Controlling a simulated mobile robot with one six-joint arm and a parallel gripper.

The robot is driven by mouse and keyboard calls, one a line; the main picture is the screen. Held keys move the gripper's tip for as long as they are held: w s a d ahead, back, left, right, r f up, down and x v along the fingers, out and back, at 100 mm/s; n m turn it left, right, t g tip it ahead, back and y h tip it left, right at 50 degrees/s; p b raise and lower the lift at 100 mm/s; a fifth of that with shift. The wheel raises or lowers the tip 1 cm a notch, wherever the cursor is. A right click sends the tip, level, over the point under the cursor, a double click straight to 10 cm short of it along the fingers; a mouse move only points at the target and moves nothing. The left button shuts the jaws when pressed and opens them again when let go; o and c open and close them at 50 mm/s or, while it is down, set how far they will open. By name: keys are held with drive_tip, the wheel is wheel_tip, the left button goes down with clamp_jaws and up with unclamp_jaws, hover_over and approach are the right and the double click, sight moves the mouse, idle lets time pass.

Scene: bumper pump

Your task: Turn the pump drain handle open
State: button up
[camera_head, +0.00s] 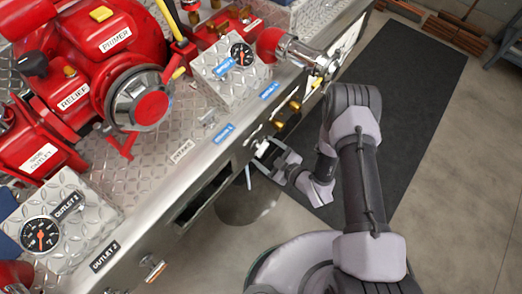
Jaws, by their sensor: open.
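The bumper pump is a red pump body (100,60) on a diamond-plate deck with a metal front edge. Several small brass fittings sit along its front panel, including one brass fitting (278,124) and another brass fitting (295,105) farther up. A silver handle with an orange-brown end (153,268) sticks out at the lower front. No label readable here lets me tell which of these is the pump drain handle. My gripper (263,152) is open, close to the front panel just below the brass fittings. Whether it touches anything cannot be told; the fingers are small in view.
A red-capped chrome outlet (285,48) juts out at the upper right of the pump. Gauges, including one gauge (241,54), face up on the deck. A dark mat (415,85) lies on the concrete floor (460,200), with free room to the right.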

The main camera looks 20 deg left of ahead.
sight(262, 149)
drive_tip(key=shift+b+x, duration=0.35)
drive_tip(key=shift+x, duration=1.25)
drive_tip(key=c, duration=1.4)
drive_tip(key=shift+o, duration=0.2)
